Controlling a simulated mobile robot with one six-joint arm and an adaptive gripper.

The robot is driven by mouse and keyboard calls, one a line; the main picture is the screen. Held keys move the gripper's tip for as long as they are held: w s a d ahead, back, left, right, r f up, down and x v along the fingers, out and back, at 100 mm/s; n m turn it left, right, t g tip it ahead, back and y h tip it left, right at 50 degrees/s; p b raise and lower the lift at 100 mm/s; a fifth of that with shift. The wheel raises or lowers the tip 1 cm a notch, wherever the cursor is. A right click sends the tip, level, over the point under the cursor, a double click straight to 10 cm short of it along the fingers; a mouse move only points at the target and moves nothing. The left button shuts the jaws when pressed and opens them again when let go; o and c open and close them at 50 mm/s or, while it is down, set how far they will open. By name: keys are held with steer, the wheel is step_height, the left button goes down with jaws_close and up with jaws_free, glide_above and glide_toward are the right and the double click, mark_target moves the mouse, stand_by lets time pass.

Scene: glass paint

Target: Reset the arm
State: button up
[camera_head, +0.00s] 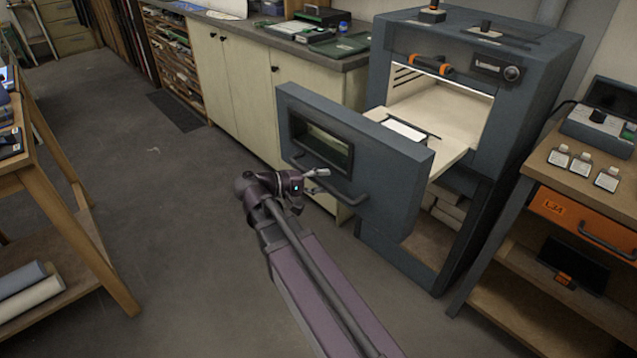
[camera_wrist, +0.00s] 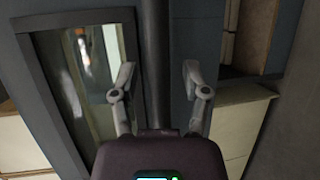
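My arm reaches up from the bottom of the head view. My gripper (camera_head: 319,180) is at the front of the grey-blue kiln door (camera_head: 390,165), beside its dark bar handle (camera_head: 345,193). In the wrist view my gripper (camera_wrist: 158,74) has its two fingers spread apart with nothing clasped. The dark handle bar (camera_wrist: 154,45) runs between the fingers in that view, apart from both; I cannot tell its depth. The door stands out from the kiln (camera_head: 500,125), with its lit chamber showing. The door's window (camera_wrist: 85,75) is left of the fingers.
A shelf with a white sheet (camera_head: 404,130) sticks out of the kiln chamber behind the door. A wooden cart (camera_head: 570,185) with bottles stands right, a wooden table (camera_head: 45,165) left. Cabinets (camera_head: 235,90) line the back. The floor (camera_head: 170,230) left of my arm is clear.

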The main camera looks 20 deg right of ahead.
steer(key=shift+w+a, duration=0.1)
steer(key=shift+w, duration=0.1)
steer(key=shift+w+a, duration=0.15)
steer(key=shift+w, duration=0.1)
steer(key=w+a+f+n+t+y+p, duration=0.1)
steer(key=w+a+n+t+y, duration=0.2)
steer(key=w+a+n+t, duration=0.5)
steer(key=s+a+f+m+g+y, duration=0.3)
steer(key=s+f+m+g+y, duration=0.45)
steer(key=s+f+y, duration=0.6)
step_height(320, 180, up, 16)
steer(key=p, duration=1.5)
steer(key=shift+t+h+p, duration=0.35)
steer(key=shift+p, duration=0.05)
